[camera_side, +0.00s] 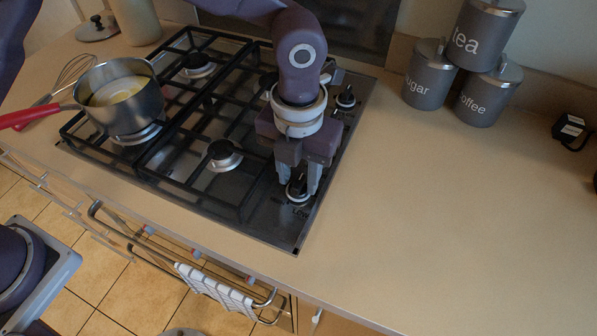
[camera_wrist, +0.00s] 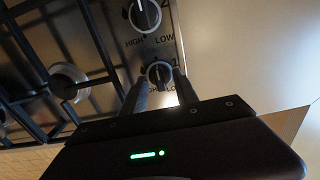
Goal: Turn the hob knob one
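Hob knob one (camera_side: 297,190) is a dark round knob with a pale ring at the near right corner of the hob. In the wrist view, knob one (camera_wrist: 159,73) has the figure 1 beside it, with "LOW" partly hidden. My gripper (camera_side: 298,186) points down over this knob, with one finger on each side. In the wrist view, the fingers of my gripper (camera_wrist: 161,84) are spread apart, with the knob's narrow grip between them and a gap visible. Whether a fingertip touches the knob's rim cannot be told.
Knob two (camera_wrist: 145,15) is farther back, with "HIGH" and "LOW" marks. Another knob (camera_side: 346,97) is at the hob's back right. A saucepan (camera_side: 120,95) with a red handle sits on the left burner. Tea, sugar and coffee canisters (camera_side: 428,75) stand back right.

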